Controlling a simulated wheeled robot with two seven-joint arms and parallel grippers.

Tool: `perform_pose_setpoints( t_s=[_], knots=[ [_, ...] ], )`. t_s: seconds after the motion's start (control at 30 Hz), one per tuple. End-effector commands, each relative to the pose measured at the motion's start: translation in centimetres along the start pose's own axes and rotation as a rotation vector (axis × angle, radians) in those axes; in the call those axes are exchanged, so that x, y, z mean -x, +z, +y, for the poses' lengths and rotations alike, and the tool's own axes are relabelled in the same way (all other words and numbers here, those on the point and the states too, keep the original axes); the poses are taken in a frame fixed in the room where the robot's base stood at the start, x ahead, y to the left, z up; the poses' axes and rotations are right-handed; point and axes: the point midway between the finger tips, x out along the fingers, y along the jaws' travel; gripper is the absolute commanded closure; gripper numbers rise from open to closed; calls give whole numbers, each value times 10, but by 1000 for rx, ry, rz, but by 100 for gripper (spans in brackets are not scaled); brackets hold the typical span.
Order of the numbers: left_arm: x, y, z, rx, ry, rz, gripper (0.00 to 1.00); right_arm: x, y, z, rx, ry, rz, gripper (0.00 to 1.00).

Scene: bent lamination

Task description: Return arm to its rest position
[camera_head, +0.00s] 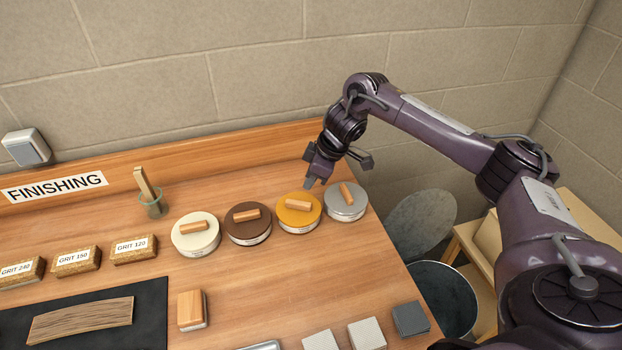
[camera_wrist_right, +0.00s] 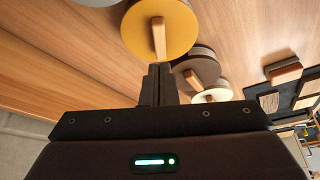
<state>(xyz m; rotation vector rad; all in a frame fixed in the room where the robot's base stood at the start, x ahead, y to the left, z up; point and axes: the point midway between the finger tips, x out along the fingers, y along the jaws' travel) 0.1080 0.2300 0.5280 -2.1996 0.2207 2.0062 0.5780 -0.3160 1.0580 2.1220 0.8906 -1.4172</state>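My right gripper (camera_head: 312,183) hangs over the back of the bench, close to the yellow-lidded tin (camera_head: 297,212) and the grey-lidded tin (camera_head: 346,199). In the right wrist view the fingers (camera_wrist_right: 160,72) are together, with nothing visible between them. The yellow tin (camera_wrist_right: 150,22) with its wooden block lies just beyond the fingertips in that view. I cannot tell whether they touch it. My right arm reaches in from the right side of the head view. My left gripper is not in view.
A brown tin (camera_head: 247,236) and a cream tin (camera_head: 196,246) stand left of the yellow one. A glass jar (camera_head: 153,207) and grit blocks (camera_head: 134,249) are further left. A bent laminated piece (camera_head: 80,321) lies on a black mat (camera_head: 150,335). A dark bin (camera_head: 447,300) stands beside the bench.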

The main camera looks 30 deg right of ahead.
Motion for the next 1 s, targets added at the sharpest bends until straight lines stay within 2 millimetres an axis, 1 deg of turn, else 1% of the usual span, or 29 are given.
perform_pose_setpoints(
  t_s=[0.33, 1.0],
  knots=[
    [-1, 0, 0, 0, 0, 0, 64, -2, 1, 0, 0, 0, 0, 100],
    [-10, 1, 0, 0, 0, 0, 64, -20, 8, 0, 0, 0, 0, 100]
  ],
)
